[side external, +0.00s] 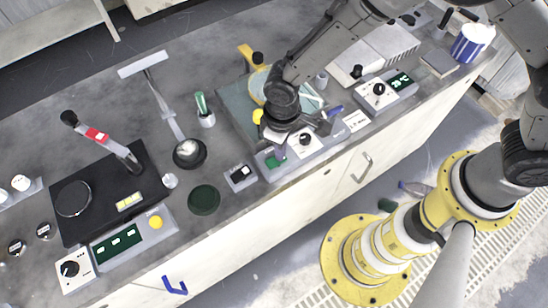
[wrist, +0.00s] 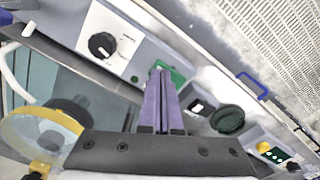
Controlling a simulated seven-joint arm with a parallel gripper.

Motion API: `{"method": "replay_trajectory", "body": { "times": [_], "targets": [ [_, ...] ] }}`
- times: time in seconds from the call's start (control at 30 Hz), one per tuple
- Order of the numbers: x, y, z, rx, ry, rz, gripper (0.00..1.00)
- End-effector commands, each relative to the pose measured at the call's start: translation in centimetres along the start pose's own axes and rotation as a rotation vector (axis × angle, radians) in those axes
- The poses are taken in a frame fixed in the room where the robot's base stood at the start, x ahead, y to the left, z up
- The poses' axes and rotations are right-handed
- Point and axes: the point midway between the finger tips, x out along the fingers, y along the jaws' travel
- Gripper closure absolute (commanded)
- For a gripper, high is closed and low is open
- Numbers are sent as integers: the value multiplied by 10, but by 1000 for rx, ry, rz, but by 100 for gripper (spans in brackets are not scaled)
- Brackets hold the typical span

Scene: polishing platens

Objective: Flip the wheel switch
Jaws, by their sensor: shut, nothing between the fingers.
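A small grey box with a black-and-white rocker switch (side external: 240,174) stands at the bench's front edge; it also shows in the wrist view (wrist: 199,106). A white panel with a black rotary knob (side external: 305,139) and a green display is just right of it; the knob also shows in the wrist view (wrist: 102,45). No label is readable, so I cannot tell which control is the wheel switch. My gripper (wrist: 160,72) is shut and empty. Its purple fingers overlap the panel's green display in the wrist view, left of the rocker box; contact is unclear.
A round polishing platen with a yellow rim (wrist: 38,140) is beside my gripper. A dark green disc (side external: 204,199) lies left of the rocker box. A black-based machine (side external: 108,190) is at left.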

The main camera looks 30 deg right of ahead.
Motion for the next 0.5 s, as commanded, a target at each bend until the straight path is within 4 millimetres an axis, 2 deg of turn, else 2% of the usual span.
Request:
{"method": "replay_trajectory", "body": {
  "times": [0.17, 0.5],
  "targets": [
    [1, 0, 0, 0, 0, 0, 100],
    [-23, 0, 0, 0, 2, 0, 100]
  ]
}}
